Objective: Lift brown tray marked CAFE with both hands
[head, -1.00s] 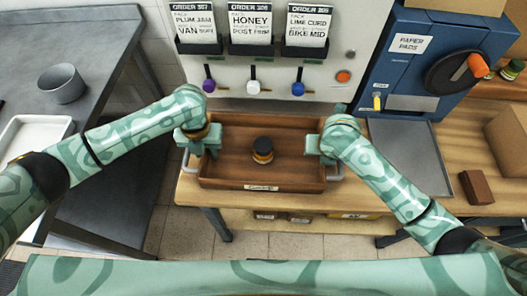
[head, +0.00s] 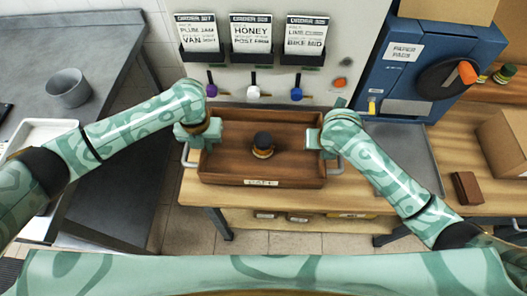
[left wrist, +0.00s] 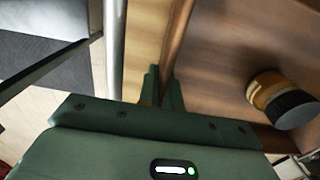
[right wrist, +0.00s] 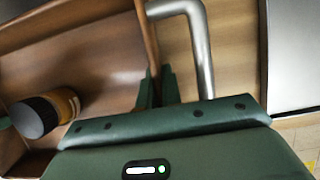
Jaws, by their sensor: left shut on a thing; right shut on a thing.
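The brown wooden tray (head: 222,172) has a pale CAFE label (head: 261,183) on its front wall and grey side handles. It appears level and slightly above the wooden bench. A jar with a dark lid and amber band (head: 263,146) stands upright inside it; it also shows in the left wrist view (left wrist: 282,98) and right wrist view (right wrist: 42,113). My left gripper (head: 199,136) is shut on the left wall, seen between its fingers in the left wrist view (left wrist: 162,88). My right gripper (head: 314,138) is shut on the right wall, beside the handle (right wrist: 203,50).
The wooden bench (head: 232,200) lies beneath the tray. A blue paper pads machine (head: 415,70) and a grey plate (head: 405,150) are at right, with a brown block (head: 467,188). Order cards (head: 250,33) and coloured levers are behind. A grey table (head: 40,45) holds a cup (head: 68,88).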

